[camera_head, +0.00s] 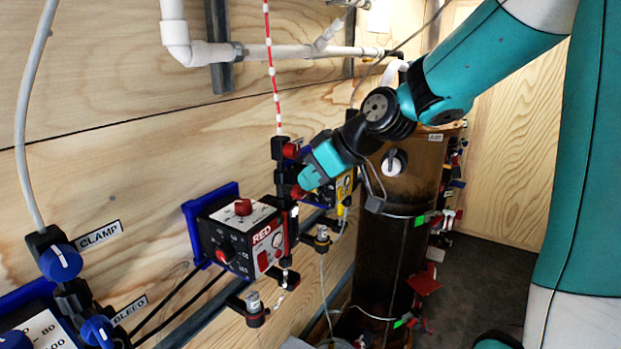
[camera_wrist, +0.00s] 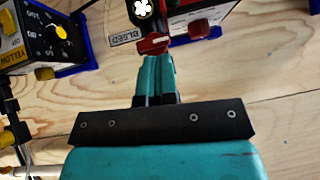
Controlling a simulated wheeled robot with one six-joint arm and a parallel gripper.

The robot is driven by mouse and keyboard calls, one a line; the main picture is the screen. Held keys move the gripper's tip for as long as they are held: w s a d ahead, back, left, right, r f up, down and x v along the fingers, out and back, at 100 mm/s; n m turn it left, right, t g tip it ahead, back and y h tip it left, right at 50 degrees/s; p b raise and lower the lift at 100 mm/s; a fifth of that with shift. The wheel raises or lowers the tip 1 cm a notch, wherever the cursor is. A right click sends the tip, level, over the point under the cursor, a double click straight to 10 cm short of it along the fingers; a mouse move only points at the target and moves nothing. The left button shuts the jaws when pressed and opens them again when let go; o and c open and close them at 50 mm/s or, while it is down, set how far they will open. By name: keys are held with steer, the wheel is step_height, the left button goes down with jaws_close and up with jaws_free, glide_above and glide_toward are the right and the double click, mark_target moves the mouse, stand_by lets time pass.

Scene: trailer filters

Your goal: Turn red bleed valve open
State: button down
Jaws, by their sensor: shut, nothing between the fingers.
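The red bleed valve is a small red knob (camera_wrist: 153,44) on a black fitting, just beyond the fingertips in the wrist view. A BLEED label (camera_wrist: 127,38) is on the wood beside it. My gripper (camera_wrist: 158,60) is shut and empty, its teal fingers close together and pointing at the knob. Whether the tips touch the knob I cannot tell. In the head view my gripper (camera_head: 304,184) is at the lower part of the vertical black fitting and partly hides the knob there. Another red knob (camera_head: 291,150) sits higher on the same fitting.
The RED control box (camera_head: 238,238) is left of the fitting, and a yellow box (camera_head: 345,186) is behind my gripper. Blue CLAMP (camera_head: 61,262) and BLEED (camera_head: 98,331) valves are at lower left. A dark cylinder (camera_head: 385,260) stands close on the right.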

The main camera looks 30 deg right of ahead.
steer(key=s+d+r, duration=0.2)
steer(key=s+r, duration=0.5)
steer(key=r, duration=0.3)
steer(key=s+a+f+n+g, duration=0.2)
steer(key=s+a+f+g, duration=0.5)
steer(key=s+a+f, duration=0.5)
steer(key=s+a, duration=0.4)
steer(key=shift+s+f+g+h+b, duration=0.15)
steer(key=shift+f+g+h+b, duration=0.15)
steer(key=shift+h+b, duration=0.1)
